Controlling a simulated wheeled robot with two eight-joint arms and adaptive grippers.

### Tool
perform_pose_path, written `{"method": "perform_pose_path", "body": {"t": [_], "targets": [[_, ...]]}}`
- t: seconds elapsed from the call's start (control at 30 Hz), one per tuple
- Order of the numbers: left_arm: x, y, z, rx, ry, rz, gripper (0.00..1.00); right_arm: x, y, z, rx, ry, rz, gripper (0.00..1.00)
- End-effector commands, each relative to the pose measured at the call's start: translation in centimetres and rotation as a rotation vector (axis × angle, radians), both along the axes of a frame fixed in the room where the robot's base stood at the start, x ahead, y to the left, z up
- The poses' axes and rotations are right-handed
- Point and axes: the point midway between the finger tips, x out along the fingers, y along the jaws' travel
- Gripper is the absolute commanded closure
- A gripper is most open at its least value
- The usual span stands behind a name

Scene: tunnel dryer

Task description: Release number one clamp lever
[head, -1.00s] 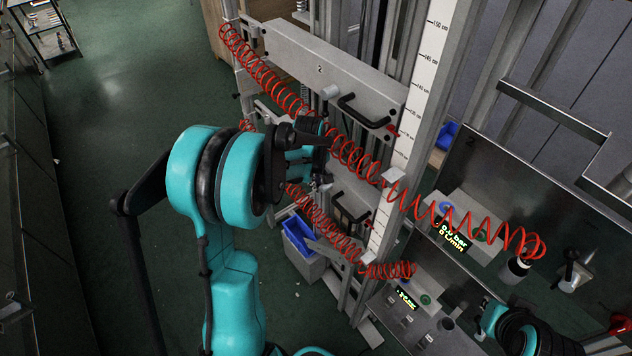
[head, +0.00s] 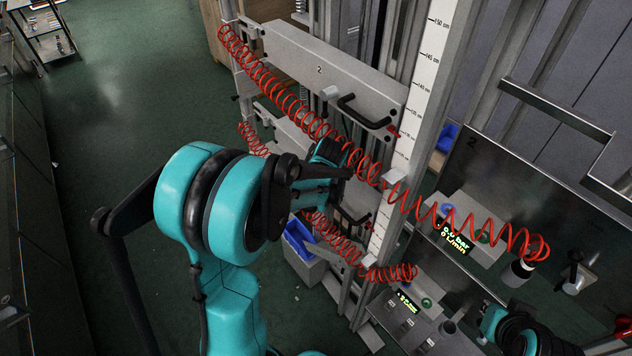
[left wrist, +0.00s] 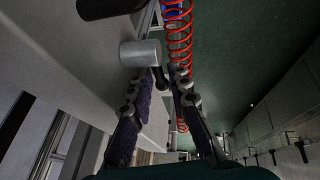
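In the left wrist view a grey clamp cylinder (left wrist: 140,53) with a short dark lever (left wrist: 161,77) sticks out from a grey plate. My left gripper (left wrist: 157,82) is open, one dark padded finger on each side of the lever's line. The lever shows just beyond and between the fingertips; I cannot tell whether either finger touches it. In the head view my left gripper (head: 340,172) is in front of the lower carriage, and my arm hides that carriage's clamp. Only part of my right arm shows, at the lower right.
Red coiled hoses (head: 270,82) run across the frame close to my left gripper; one (left wrist: 179,35) hangs beside the fingers. A black handle (head: 362,110) sits on the upper plate. A scale post (head: 415,100) and control panels (head: 470,232) stand to the right.

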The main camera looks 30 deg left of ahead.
Motion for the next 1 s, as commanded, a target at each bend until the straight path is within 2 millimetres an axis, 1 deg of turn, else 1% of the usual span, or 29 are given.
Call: {"method": "perform_pose_path", "body": {"t": [0.07, 0.17, 0.27, 0.5, 0.6, 0.7, 0.83, 1.0], "targets": [[-0.1, -0.1, 0.2, -0.001, 0.000, 0.000, 0.82, 0.0, 0.0, 0.0, 0.000, 0.000, 0.000, 1.00], [-0.4, -0.4, 1.0, -0.001, 0.001, -0.001, 0.82, 0.0, 0.0, 0.0, 0.000, 0.000, 0.000, 1.00], [-1.0, -1.0, 2.5, 0.000, 0.001, -0.002, 0.82, 0.0, 0.0, 0.0, 0.000, 0.000, 0.000, 1.00], [-2.7, -2.7, 7.1, -0.001, 0.001, -0.002, 0.82, 0.0, 0.0, 0.0, 0.000, 0.000, 0.000, 1.00], [-3.3, -3.2, 8.7, -0.001, 0.001, -0.001, 0.82, 0.0, 0.0, 0.0, 0.000, 0.000, 0.000, 1.00], [-3.6, -3.6, 9.8, 0.000, 0.000, 0.000, 0.82, 0.0, 0.0, 0.0, 0.000, 0.000, 0.000, 1.00], [-3.9, -3.8, 10.5, 0.000, 0.000, 0.000, 0.82, 0.0, 0.0, 0.0, 0.000, 0.000, 0.000, 1.00], [-3.9, -3.8, 10.6, 0.000, 0.000, 0.000, 0.82, 0.0, 0.0, 0.0, 0.000, 0.000, 0.000, 1.00]]}}
